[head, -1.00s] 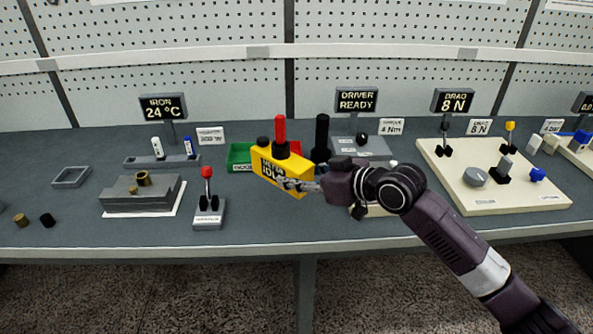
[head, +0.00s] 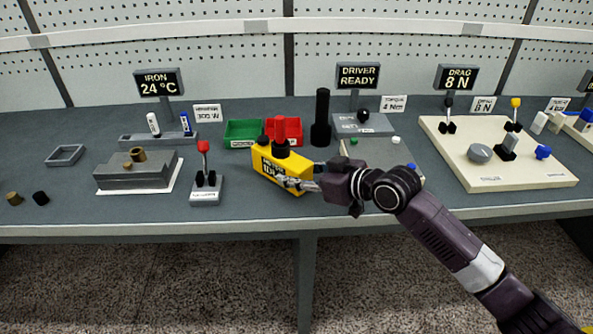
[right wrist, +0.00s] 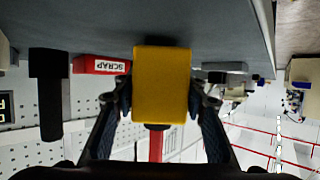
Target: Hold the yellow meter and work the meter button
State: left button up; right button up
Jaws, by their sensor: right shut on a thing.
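The yellow meter (head: 275,171) is a yellow block with dark lettering on its front, a red post and a black knob on top. My right gripper (head: 296,184) is shut on the meter's right side in the head view. In the right wrist view the meter (right wrist: 160,85) sits between the two fingers of the right gripper (right wrist: 162,100), with its red part below it. I cannot tell which part is the meter button. The head view does not show clearly whether the meter touches the table. My left gripper is not in view.
A green bin (head: 243,133) and a red bin (head: 292,128) stand behind the meter. A black cylinder (head: 321,118) stands to their right. A red-knobbed lever (head: 205,178) is left of the meter. A cream board (head: 490,170) lies at the right.

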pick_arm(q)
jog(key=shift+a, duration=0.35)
pick_arm(e)
jog(key=shift+r, duration=0.1)
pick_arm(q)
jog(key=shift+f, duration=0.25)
pick_arm(e)
jog(key=shift+f, duration=0.75)
dwell(0.3)
jog(key=o, duration=1.1)
jog(key=shift+f, duration=0.1)
jog(key=shift+c, duration=0.2)
jog(key=shift+o, duration=2.6)
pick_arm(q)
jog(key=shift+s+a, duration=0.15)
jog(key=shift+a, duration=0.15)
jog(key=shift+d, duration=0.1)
